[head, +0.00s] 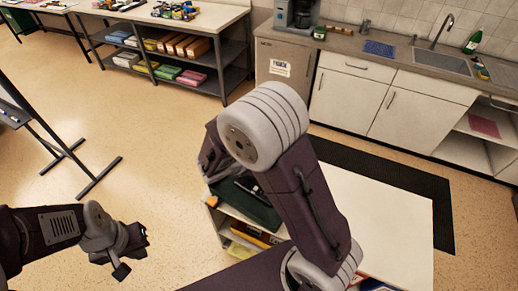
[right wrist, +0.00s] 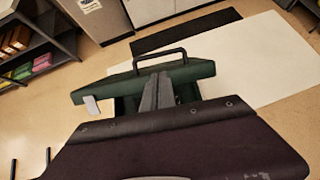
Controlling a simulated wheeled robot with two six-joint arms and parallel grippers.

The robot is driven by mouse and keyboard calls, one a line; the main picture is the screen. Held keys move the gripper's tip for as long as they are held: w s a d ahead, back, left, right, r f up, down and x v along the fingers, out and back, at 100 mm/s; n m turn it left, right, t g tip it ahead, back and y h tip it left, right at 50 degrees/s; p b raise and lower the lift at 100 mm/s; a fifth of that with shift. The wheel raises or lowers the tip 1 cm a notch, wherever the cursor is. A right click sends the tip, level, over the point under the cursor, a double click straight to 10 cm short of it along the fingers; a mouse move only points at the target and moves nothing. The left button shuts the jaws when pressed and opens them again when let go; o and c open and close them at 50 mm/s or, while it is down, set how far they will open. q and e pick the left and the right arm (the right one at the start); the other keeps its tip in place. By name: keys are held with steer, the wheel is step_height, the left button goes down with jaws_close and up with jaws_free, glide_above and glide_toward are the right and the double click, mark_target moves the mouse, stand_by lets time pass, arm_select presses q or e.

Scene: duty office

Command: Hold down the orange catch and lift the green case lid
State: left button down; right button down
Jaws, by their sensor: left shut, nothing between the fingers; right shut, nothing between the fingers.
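The green case (head: 240,208) sits on a low shelf unit in the head view, partly hidden behind my right arm. A small orange piece, apparently the catch (head: 212,202), shows at its left end. In the right wrist view the green lid (right wrist: 195,71) has a black handle (right wrist: 160,57) and a pale tab at its left corner. My right gripper (right wrist: 157,90) is shut in front of the lid; I cannot tell if it touches. Whether the lid is raised is unclear. My left gripper (head: 134,252) is shut and empty, left of the case and apart from it.
The shelf unit (head: 228,225) holds bright items below the case. A white flat surface (head: 400,215) and a black mat (head: 370,168) lie to the right. A dark stand (head: 75,160) is at the left. Open floor lies between the stand and the case.

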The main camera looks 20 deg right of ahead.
arm_select(q)
steer(key=shift+s+d+r, duration=0.1)
steer(key=shift+r, duration=0.05)
arm_select(e)
steer(key=x, duration=1)
steer(key=shift+s+d, duration=0.1)
steer(key=shift+s, duration=0.05)
steer(key=shift+r, duration=0.1)
